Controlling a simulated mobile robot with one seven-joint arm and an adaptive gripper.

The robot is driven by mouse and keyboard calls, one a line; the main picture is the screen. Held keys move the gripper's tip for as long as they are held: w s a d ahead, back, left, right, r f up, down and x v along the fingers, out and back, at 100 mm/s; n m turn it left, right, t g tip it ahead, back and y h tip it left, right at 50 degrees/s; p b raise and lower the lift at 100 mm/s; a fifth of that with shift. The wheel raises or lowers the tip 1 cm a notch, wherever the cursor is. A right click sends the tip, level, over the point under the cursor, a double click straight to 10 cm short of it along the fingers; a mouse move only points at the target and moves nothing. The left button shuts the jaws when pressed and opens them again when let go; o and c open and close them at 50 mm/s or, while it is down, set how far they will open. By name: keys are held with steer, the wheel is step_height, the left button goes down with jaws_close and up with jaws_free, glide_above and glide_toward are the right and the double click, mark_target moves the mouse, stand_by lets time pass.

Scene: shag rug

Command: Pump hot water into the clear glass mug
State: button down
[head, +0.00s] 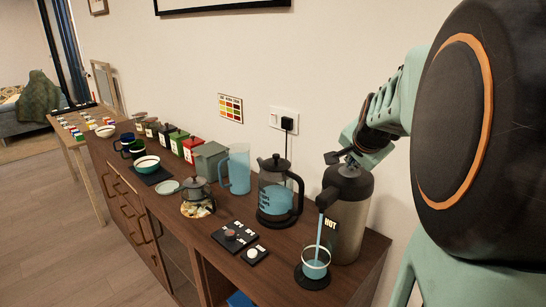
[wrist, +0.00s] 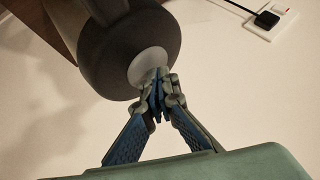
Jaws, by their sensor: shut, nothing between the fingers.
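A grey pump flask (head: 351,208) with a HOT label stands upright at the right end of the sideboard. A blue stream runs from its spout down into the clear glass mug (head: 316,264). The mug sits on a dark round base under the spout and holds some blue water. My gripper (head: 347,160) is over the top of the flask. In the wrist view my gripper (wrist: 156,90) is shut and empty, its fingertips against the pale round pump button (wrist: 149,63). The fingers hide part of the button.
A French press (head: 275,200) with blue liquid and a blue clear pitcher (head: 237,170) stand left of the flask. Dark control panels (head: 232,237) lie in front of them. A teapot, bowls and several canisters stand farther left. The wall with an outlet (head: 284,120) is close behind.

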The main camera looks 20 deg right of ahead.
mark_target(350, 172)
steer(key=shift+a+f, duration=0.1)
stand_by(0.3)
steer(key=shift+r+p, duration=1)
steer(key=shift+r, duration=0.3)
step_height(350, 172, up, 5)
steer(key=p, duration=0.3)
steer(key=shift+r+p, duration=0.1)
steer(key=shift+p, duration=0.2)
